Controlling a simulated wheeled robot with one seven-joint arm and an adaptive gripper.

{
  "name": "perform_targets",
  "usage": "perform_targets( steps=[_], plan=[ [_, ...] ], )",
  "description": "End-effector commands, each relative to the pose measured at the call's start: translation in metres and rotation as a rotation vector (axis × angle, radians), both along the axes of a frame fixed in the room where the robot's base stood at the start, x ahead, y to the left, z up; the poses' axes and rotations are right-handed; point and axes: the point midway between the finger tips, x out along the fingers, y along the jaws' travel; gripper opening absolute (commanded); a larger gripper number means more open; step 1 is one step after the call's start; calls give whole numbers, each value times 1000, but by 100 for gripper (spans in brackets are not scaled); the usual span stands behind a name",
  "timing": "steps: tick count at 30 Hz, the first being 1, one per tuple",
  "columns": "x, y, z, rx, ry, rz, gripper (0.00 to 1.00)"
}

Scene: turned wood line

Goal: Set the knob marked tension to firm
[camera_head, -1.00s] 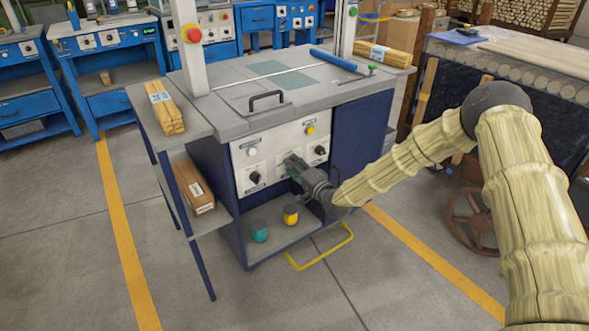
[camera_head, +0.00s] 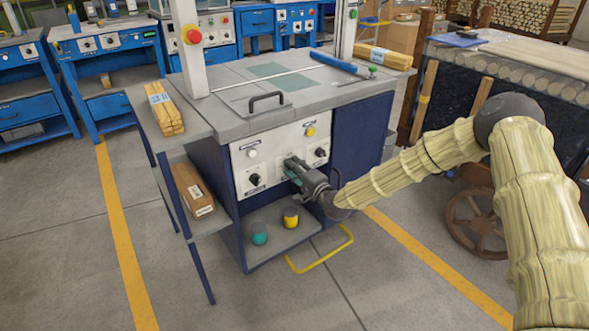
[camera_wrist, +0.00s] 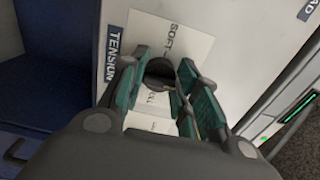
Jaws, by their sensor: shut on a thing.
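The tension knob (camera_wrist: 159,70) is dark and round and sits on a white plate on the machine's front panel. The TENSION label (camera_wrist: 112,52) is beside it in the wrist view. The word SOFT is readable on the plate; other lettering is partly covered by my fingers, and I cannot read the word firm. My gripper (camera_wrist: 160,80) has its green-padded fingers on both sides of the knob, shut on it. In the head view my gripper (camera_head: 291,168) reaches the middle of the panel and hides the knob there. The knob's pointer direction cannot be told.
Black knobs sit to the left (camera_head: 255,180) and right (camera_head: 320,152) on the same panel. A white button (camera_head: 252,153) and a yellow button (camera_head: 310,132) are above. A teal cup (camera_head: 259,234), a yellow cup (camera_head: 290,217) and a yellow rail (camera_head: 322,252) are below.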

Motion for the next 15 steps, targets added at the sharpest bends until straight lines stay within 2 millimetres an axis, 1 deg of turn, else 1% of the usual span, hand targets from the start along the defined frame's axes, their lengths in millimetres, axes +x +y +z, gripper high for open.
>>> perform_targets(
  steps=[1, 3, 4, 15],
  plan=[
    [1, -3, -1, -1, 1, -4, 37],
    [1, -2, -1, -1, 0, -3, 49],
    [1, -2, -1, -1, 0, -3, 53],
    [-2, -1, 0, -1, 0, 0, 53]
  ],
)
